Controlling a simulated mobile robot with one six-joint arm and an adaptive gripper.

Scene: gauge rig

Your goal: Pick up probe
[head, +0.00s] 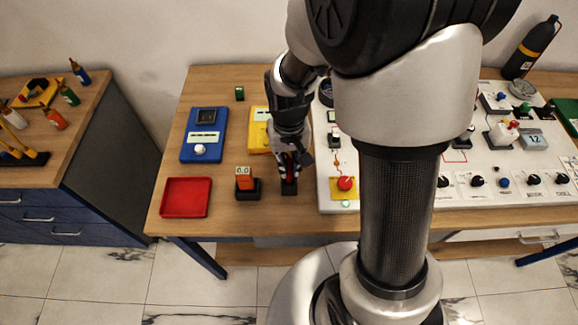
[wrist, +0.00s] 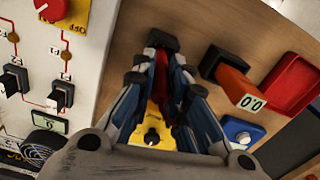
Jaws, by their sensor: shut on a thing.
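The probe (wrist: 178,88) is a slim red piece that shows between the gripper's fingers in the wrist view. My gripper (wrist: 161,62) is shut on it. In the head view my gripper (head: 290,160) points down over a small black holder (head: 289,189) on the wooden table, with a bit of red between its fingers. The holder also shows at the fingertips in the wrist view (wrist: 162,40). The fingers hide most of the probe, and I cannot tell whether its lower end is still in the holder.
Just left of my gripper stands an orange meter (head: 244,178) reading 0.0 in a black stand. A red tray (head: 186,198), a blue meter (head: 204,135) and a yellow meter (head: 258,130) lie nearby. The white control panel (head: 325,185) is close on the right.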

